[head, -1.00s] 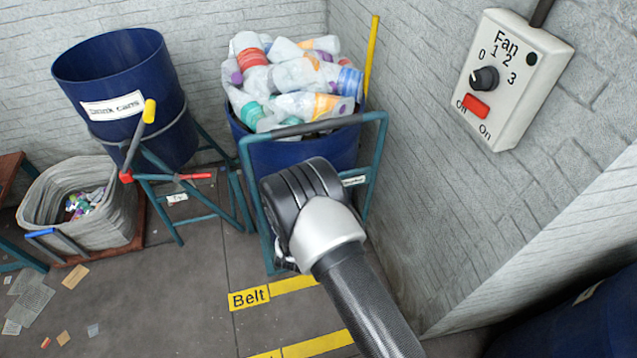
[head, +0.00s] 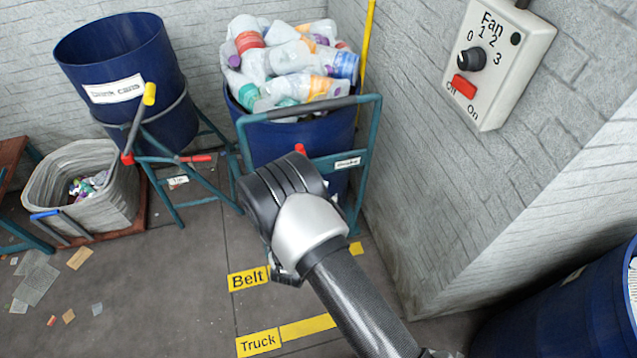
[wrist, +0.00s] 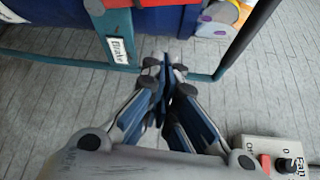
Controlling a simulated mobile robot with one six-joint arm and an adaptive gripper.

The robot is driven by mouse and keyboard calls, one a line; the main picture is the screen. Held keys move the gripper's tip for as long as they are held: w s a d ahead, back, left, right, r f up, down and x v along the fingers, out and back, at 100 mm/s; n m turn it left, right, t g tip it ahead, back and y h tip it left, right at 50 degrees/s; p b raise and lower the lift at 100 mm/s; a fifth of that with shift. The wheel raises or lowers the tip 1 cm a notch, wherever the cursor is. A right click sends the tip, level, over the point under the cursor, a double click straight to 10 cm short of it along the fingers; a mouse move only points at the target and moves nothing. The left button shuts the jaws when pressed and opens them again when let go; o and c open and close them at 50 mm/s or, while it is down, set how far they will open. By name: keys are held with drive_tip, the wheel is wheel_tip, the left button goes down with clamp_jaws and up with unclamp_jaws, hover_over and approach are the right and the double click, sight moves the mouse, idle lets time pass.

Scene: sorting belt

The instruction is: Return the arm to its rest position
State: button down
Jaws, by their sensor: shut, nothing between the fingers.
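My arm reaches up from the bottom of the head view, with its dark and silver wrist (head: 300,215) in front of the blue bin of bottles. The fingers are mostly hidden behind the wrist there. In the wrist view my gripper (wrist: 166,66) is shut, its fingers together and empty. Beyond the fingertips that view shows the teal frame (wrist: 118,25) and part of the blue bin (wrist: 165,20); I see no clear contact.
The bin full of plastic bottles (head: 300,142) stands by the wall. A drink cans bin (head: 150,50) and a grey basket (head: 105,205) are left. The fan switch box (head: 510,85) is on the right wall, with another blue bin (head: 560,310) below. Floor strips read Belt (head: 248,279) and Truck (head: 258,343).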

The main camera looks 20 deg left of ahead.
idle(0.3)
drive_tip(key=w+d+r+n+g+y, duration=0.1)
drive_tip(key=w+r+n+g, duration=0.15)
drive_tip(key=r, duration=0.35)
drive_tip(key=w+d+r+n+g, duration=0.1)
drive_tip(key=w+r, duration=0.3)
drive_tip(key=r, duration=0.2)
drive_tip(key=s+d+r+n+g+y, duration=0.3)
drive_tip(key=d+r+n, duration=0.35)
drive_tip(key=r, duration=0.55)
drive_tip(key=s+d+r+n+g+h, duration=0.1)
drive_tip(key=s+d+r+n, duration=0.2)
drive_tip(key=s+d, duration=0.35)
drive_tip(key=s+d+r+n+g+h, duration=0.1)
drive_tip(key=s+d+r+n+g, duration=0.1)
drive_tip(key=s+d+r, duration=0.45)
drive_tip(key=s+d+f+n+g+h, duration=0.1)
drive_tip(key=s+d, duration=0.3)
drive_tip(key=s, duration=0.5)
drive_tip(key=s+d+f+n+g+h, duration=0.1)
drive_tip(key=s+d+f+n, duration=0.1)
drive_tip(key=s, duration=0.7)
drive_tip(key=shift+s+d+n+g, duration=0.4)
drive_tip(key=shift+d+n, duration=0.3)
drive_tip(key=shift+d, duration=0.45)
